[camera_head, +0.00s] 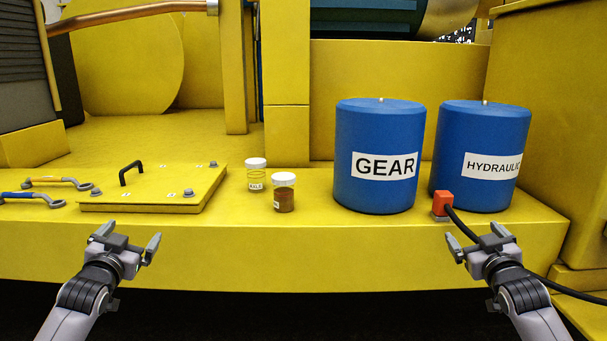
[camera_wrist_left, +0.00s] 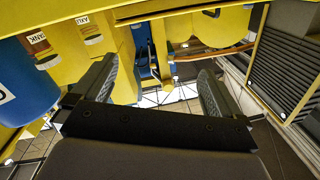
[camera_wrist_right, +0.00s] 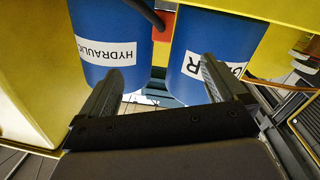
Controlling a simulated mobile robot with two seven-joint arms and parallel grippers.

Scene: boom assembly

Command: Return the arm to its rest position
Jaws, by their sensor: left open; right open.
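My left gripper (camera_head: 126,243) is open and empty in front of the yellow ledge, below the hatch plate. Its two spread fingers also show in the left wrist view (camera_wrist_left: 155,85), with nothing between them. My right gripper (camera_head: 479,243) is open and empty in front of the ledge, below the hydraulic drum. Its fingers also show apart in the right wrist view (camera_wrist_right: 157,85), with the blue drums beyond them. Neither gripper touches anything that I can see.
The yellow ledge (camera_head: 330,245) holds a hatch plate (camera_head: 155,190), wrenches (camera_head: 48,184), two sample jars (camera_head: 284,192) (camera_head: 256,174), a blue GEAR drum (camera_head: 378,135) and a HYDRAULIC drum (camera_head: 482,130). An orange-red connector (camera_head: 442,202) has a black cable (camera_head: 540,277) running right. Space between my arms is clear.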

